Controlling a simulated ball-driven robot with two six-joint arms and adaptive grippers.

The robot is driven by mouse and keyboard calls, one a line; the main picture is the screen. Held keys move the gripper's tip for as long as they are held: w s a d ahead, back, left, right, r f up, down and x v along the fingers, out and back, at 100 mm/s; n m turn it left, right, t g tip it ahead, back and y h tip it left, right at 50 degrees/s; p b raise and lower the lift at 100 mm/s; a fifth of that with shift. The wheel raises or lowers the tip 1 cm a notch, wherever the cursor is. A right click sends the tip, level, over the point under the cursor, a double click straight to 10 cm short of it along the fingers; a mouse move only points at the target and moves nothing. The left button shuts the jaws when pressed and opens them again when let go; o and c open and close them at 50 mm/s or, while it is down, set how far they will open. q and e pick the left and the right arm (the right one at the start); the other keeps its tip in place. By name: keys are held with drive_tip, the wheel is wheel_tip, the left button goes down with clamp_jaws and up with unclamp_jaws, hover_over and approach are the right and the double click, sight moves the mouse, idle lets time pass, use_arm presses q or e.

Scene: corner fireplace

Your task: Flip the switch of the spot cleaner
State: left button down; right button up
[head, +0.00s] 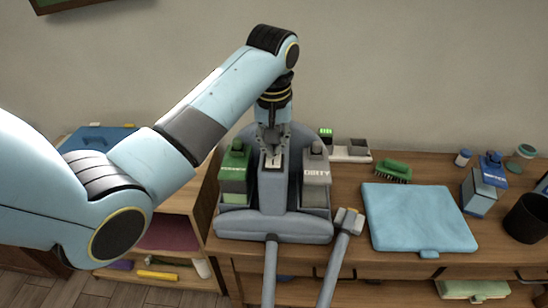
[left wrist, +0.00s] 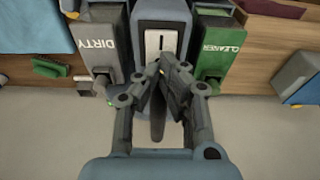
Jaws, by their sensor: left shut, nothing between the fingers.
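The spot cleaner (head: 271,194) stands on the wooden table, a grey-blue machine with a green cleaner tank (head: 234,170) on its left and a grey dirty tank (head: 316,178) on its right. Its switch (head: 272,161) is a light plate with a dark slot on top of the middle column; it also shows in the left wrist view (left wrist: 160,44). My left gripper (head: 272,150) is shut and empty, pointing down just above the switch. In the left wrist view its fingertips (left wrist: 161,68) are at the switch's near edge; I cannot tell if they touch. My right gripper is not in view.
A light-blue folded cloth or case (head: 418,217) lies to the right, with a green brush (head: 393,171) behind it. A blue-grey box (head: 479,192) and a dark cup (head: 526,217) stand further right. A grey hose and handle (head: 345,225) hang over the table's front.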

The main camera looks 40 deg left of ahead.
use_arm(q)
drive_tip(key=shift+f, duration=0.4)
drive_tip(key=shift+s, duration=0.1)
drive_tip(key=shift+r+p, duration=0.75)
drive_tip(key=shift+r, duration=2.8)
